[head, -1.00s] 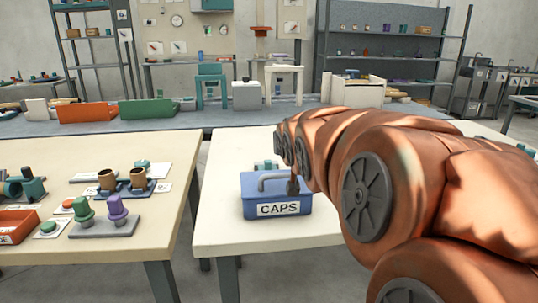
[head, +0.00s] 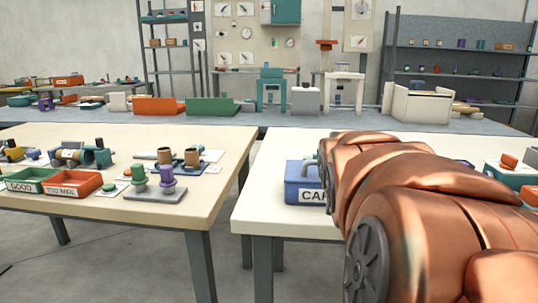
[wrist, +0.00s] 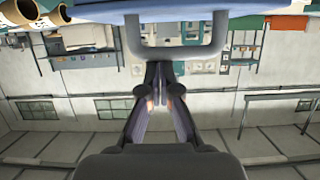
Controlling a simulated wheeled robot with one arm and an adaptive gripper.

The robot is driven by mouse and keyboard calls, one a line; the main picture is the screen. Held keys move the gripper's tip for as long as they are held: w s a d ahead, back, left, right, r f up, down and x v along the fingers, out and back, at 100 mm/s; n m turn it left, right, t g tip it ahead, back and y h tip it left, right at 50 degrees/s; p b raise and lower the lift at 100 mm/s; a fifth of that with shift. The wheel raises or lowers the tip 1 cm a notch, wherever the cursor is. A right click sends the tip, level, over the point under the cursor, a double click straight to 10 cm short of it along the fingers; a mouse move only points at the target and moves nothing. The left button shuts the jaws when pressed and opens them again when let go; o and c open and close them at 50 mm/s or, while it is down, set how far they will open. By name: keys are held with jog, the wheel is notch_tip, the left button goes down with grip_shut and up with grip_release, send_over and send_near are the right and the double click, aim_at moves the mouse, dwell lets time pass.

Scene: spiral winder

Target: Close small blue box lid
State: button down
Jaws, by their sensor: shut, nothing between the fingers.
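The small blue box (head: 294,182) labelled with letters starting "CA" stands upright near the left edge of the right-hand white table. My copper arm hides its right part in the head view. In the wrist view, which is upside down, a blue strip of the box (wrist: 215,8) and its grey U-shaped handle (wrist: 178,53) fill the top. My gripper (wrist: 157,75) is shut and empty, its fingertips close to the handle. I cannot tell whether they touch it. How far the lid is open cannot be made out.
The left table (head: 110,205) holds a green tray (head: 32,182), a red tray (head: 72,185) and several coloured parts. A gap of floor separates the two tables. More small items stand right of my arm, with a long grey bench behind.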

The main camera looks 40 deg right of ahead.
jog(key=shift+s+a+f, duration=0.1)
jog(key=shift+a+f, duration=0.05)
jog(key=shift+f, duration=1.15)
jog(key=shift+r, duration=0.1)
notch_tip(320, 180, up, 12)
jog(key=shift+r, duration=0.2)
jog(key=shift+r, duration=0.1)
